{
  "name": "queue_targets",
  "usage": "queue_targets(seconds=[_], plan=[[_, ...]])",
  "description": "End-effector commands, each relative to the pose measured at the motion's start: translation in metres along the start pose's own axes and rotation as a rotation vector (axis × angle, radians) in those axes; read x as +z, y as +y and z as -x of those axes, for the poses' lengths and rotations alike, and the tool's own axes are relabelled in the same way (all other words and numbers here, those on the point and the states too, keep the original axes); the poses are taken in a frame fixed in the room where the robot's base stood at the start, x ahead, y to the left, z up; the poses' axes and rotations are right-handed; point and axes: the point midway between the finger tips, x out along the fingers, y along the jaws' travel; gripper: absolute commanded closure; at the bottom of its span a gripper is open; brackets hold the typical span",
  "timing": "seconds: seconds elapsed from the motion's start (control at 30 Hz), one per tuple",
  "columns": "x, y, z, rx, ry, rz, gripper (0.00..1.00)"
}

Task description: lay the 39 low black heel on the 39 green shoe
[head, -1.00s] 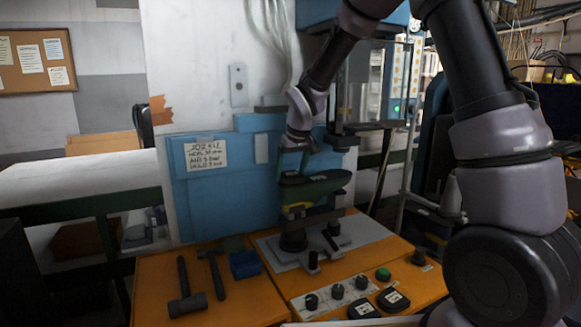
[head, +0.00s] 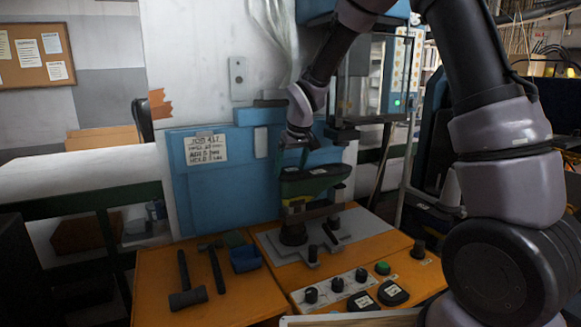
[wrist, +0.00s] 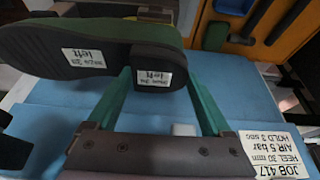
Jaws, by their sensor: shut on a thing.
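The green shoe (head: 316,181) sits sole up on the orange machine's holder in the head view. In the wrist view its green side (wrist: 85,32) and dark sole with a "39 left" label fill the upper left. The low black heel (wrist: 162,62), also labelled left, shows at the shoe's heel end, between my gripper's two teal fingers (wrist: 157,84). My gripper (head: 293,161) is shut on it from above the shoe. The heel looks very close to the sole; I cannot tell whether they touch. In the head view the heel is not clear.
A blue panel (head: 225,192) with a job card stands close behind. Two hammers (head: 187,297) and a blue block (head: 245,259) lie on the orange bench (head: 150,270) at left. Knobs and a green button (head: 383,268) are in front.

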Motion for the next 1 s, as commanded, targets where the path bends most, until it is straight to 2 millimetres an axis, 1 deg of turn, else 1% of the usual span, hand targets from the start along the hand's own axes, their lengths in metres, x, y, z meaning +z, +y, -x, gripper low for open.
queue_targets(seconds=[0.07,0.1,0.13,0.37,0.47,0.57,0.8,0.9,1.0], plan=[[0.000,0.000,0.000,0.000,0.000,0.000,0.71],[0.000,0.000,0.000,0.000,0.000,0.000,0.12],[0.000,0.000,0.000,0.000,0.000,0.000,0.01],[0.000,0.000,0.000,0.000,0.000,0.000,0.00],[-0.001,0.000,0.005,0.000,0.002,0.000,0.00],[-0.001,0.000,0.018,0.000,0.003,-0.001,0.00],[-0.001,0.000,0.067,0.000,0.005,0.000,0.00],[-0.001,0.000,0.084,0.000,0.004,0.000,0.00],[-0.001,0.000,0.097,0.000,0.003,0.000,0.00]])
